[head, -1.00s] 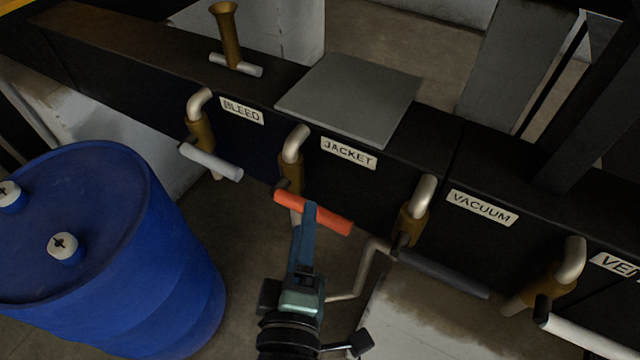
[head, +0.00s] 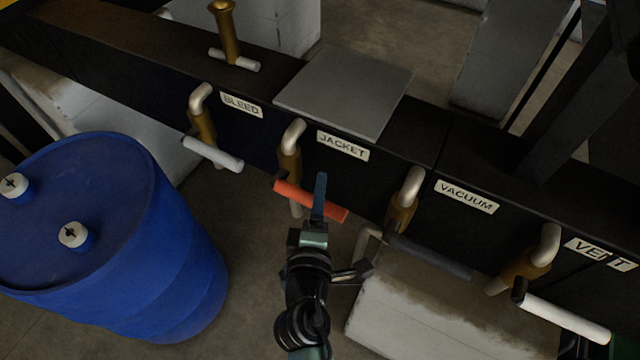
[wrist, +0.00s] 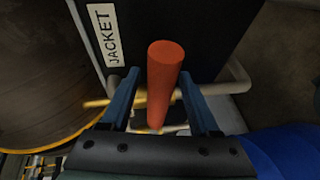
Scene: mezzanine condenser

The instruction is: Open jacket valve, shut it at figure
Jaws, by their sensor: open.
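The jacket valve has an orange-red lever handle (head: 310,201) below the JACKET label (head: 342,146), on a brass body (head: 290,163) with a pale bent pipe above. The lever lies roughly along the front of the black panel. My gripper (head: 320,197) is at the lever's outer part, its blue fingers pointing at the panel. In the wrist view the orange lever (wrist: 164,80) stands between the two open fingers (wrist: 158,101), apparently with gaps at both sides. The JACKET label (wrist: 106,36) also shows there. No gauge or figure readout can be made out.
The BLEED valve's white lever (head: 212,154) is to the left, the VACUUM valve's dark lever (head: 429,256) and the VENT valve's white lever (head: 562,312) to the right. A blue drum (head: 110,240) stands at left. A grey plate (head: 345,92) lies on top.

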